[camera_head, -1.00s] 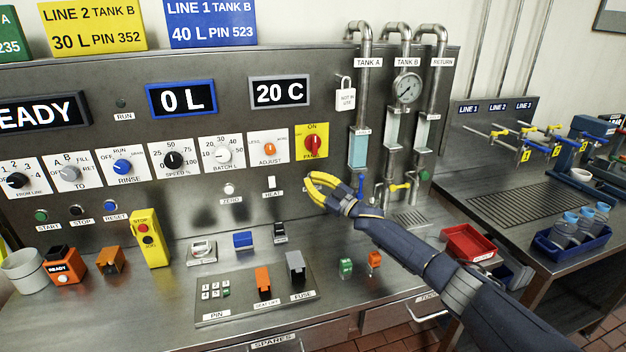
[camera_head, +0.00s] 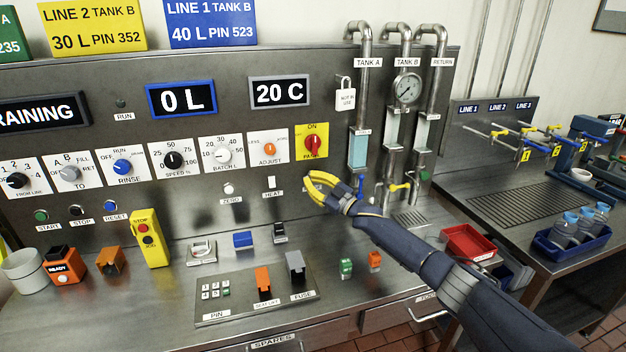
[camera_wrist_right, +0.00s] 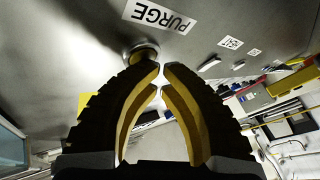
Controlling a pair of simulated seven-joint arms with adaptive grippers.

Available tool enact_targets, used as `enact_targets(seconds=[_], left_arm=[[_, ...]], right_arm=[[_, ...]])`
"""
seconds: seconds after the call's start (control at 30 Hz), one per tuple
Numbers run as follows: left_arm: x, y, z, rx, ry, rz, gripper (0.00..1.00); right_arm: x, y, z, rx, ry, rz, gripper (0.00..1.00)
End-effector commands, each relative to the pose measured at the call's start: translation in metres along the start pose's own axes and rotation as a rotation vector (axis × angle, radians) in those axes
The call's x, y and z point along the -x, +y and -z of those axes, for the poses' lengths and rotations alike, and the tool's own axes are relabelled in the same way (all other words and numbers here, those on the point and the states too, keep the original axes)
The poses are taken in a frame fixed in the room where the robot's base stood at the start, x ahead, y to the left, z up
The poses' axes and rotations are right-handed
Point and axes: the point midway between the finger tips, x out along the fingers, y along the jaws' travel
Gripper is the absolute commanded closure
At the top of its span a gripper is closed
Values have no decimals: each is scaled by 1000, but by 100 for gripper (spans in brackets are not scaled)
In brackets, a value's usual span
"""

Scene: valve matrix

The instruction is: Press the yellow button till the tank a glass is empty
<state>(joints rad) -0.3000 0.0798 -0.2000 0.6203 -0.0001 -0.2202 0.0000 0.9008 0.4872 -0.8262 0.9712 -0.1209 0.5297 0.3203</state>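The tank A glass (camera_head: 358,151) is on the pipe under the TANK A label in the head view, with pale blue in it. My right gripper (camera_head: 309,188) is at the panel below the red and yellow knob, its yellow-lined fingertips towards the panel. In the wrist view its fingertips (camera_wrist_right: 162,68) are brought together with nothing seen between them. A round button with a metal collar (camera_wrist_right: 143,50) is just beyond the tips, next to the PURGE label (camera_wrist_right: 160,15). Its yellow face is not clear, and the fingers hide it in the head view. My left gripper is not in view.
The left display (camera_head: 40,115) ends in "RAINING"; the others read 0 L (camera_head: 182,99) and 20 C (camera_head: 280,92). The HEAT switch (camera_head: 271,182) is left of my gripper. Blue and yellow valve handles (camera_head: 398,187) are close on its right.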

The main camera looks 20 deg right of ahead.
Motion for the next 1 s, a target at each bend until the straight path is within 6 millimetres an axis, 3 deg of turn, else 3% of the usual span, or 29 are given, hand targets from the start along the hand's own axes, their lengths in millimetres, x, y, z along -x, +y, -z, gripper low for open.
enact_targets(seconds=[1.0], left_arm=[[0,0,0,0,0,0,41]], right_arm=[[17,-8,9,0,0,0,100]])
